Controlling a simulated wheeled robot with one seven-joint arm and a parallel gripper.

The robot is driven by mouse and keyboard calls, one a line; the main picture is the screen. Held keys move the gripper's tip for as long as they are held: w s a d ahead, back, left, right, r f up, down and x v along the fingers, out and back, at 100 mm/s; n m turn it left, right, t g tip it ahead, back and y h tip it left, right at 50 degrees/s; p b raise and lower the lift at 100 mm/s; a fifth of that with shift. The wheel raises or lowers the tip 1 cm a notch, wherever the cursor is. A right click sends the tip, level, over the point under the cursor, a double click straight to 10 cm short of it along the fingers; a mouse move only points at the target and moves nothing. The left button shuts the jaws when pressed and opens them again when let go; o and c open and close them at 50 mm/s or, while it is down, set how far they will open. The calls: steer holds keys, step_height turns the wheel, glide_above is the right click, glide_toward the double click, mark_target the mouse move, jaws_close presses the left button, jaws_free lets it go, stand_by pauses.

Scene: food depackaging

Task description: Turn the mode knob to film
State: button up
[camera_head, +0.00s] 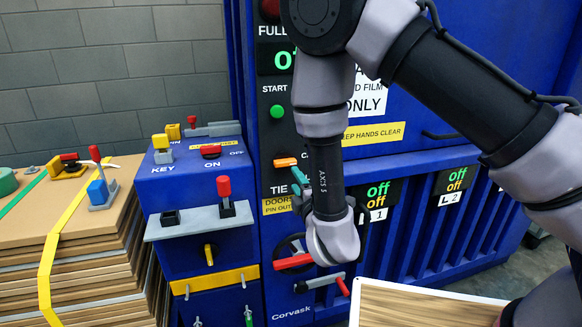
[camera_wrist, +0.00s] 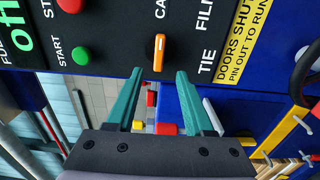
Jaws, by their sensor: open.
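The mode knob (camera_wrist: 158,52) is an orange bar on a black round base, set in the black control panel. In the wrist view its bar runs up and down the picture, between the "CA…" lettering and my fingers. The "FILM" (camera_wrist: 204,15) and "TIE" (camera_wrist: 206,62) labels are to its right. I cannot tell which label it points to. In the head view the knob (camera_head: 285,162) lies level above "TIE". My gripper (camera_wrist: 160,73) is open, its teal fingertips spread either side of the knob's near end, with no clear contact. The gripper is largely hidden behind my arm in the head view.
A green start button (camera_wrist: 81,56) and a red button (camera_wrist: 70,4) sit on the same panel. A yellow "DOORS SHUT" label (camera_wrist: 240,40) is beyond the lettering. A red-handled lever (camera_head: 224,188) on a shelf, a key box, and a cardboard stack (camera_head: 75,270) stand left.

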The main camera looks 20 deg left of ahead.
mark_target(286, 165)
steer(key=x, duration=0.9)
steer(key=shift+w+a, duration=0.15)
steer(key=shift+w, duration=0.25)
jaws_close()
